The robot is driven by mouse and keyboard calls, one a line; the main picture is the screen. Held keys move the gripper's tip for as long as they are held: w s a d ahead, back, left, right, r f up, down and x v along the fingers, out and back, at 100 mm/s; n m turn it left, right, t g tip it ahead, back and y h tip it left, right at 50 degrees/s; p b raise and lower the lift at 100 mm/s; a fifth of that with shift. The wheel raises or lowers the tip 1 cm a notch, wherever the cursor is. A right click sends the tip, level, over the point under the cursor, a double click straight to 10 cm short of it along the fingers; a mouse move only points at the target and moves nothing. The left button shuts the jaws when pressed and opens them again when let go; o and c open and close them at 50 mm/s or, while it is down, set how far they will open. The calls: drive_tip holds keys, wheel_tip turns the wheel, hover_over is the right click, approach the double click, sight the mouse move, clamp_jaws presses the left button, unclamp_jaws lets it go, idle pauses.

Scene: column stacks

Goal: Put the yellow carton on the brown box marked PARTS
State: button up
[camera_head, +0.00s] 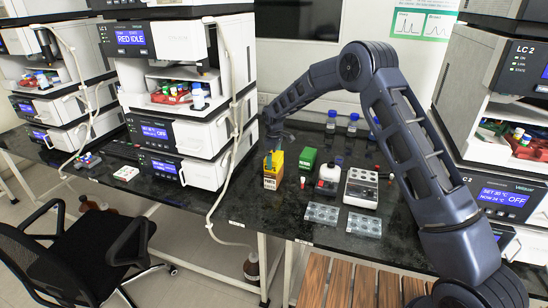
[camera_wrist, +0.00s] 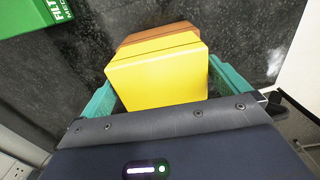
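The yellow carton (camera_head: 276,162) is between the teal fingers of my gripper (camera_head: 271,155), with a finger against each side. In the wrist view the yellow carton (camera_wrist: 157,80) fills the space between the fingers (camera_wrist: 160,92). The brown box (camera_head: 270,182) with dark lettering stands on the black bench directly under the carton. Its top edge shows past the carton in the wrist view (camera_wrist: 158,39). The carton looks upright and roughly lined up with the box. I cannot tell whether the two touch. The carton hides most of the box top from the wrist camera.
A green box (camera_head: 307,160) stands close to the right, also in the wrist view (camera_wrist: 25,14). Instrument stacks (camera_head: 200,135) stand left. The bench's front edge is near.

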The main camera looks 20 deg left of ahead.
sight(274, 155)
wheel_tip(274, 155, up, 12)
drive_tip(key=shift+r, duration=0.15)
idle(0.5)
drive_tip(key=w+d+r+m+t, duration=0.1)
drive_tip(key=d+r+m, duration=0.1)
drive_tip(key=d+r, duration=0.6)
drive_tip(key=d+r+m, duration=0.2)
drive_tip(key=d+r, duration=0.4)
drive_tip(key=d, duration=0.5)
drive_tip(key=s+d+r+m+t, duration=0.1)
drive_tip(key=s+d+r+m, duration=0.2)
drive_tip(key=d, duration=0.6)
drive_tip(key=s+d+r+m, duration=0.1)
drive_tip(key=s+d+r, duration=0.3)
drive_tip(key=d, duration=0.6)
drive_tip(key=s+d+r+m+t, duration=0.1)
drive_tip(key=s+d+r+m, duration=0.15)
drive_tip(key=s+d, duration=0.4)
drive_tip(key=s+d+r+m, duration=0.1)
drive_tip(key=s+d+m, duration=0.2)
drive_tip(key=s+d, duration=0.35)
drive_tip(key=s+d+f+m, duration=0.2)
drive_tip(key=s+d, duration=0.3)
drive_tip(key=s, duration=0.1)
drive_tip(key=s+d+f+m+t, duration=0.1)
drive_tip(key=s+d+f+m, duration=0.1)
drive_tip(key=s+d, duration=0.4)
drive_tip(key=shift+s+f+t, duration=0.3)
drive_tip(key=shift+s+f, duration=0.25)
drive_tip(key=shift+f, duration=0.2)
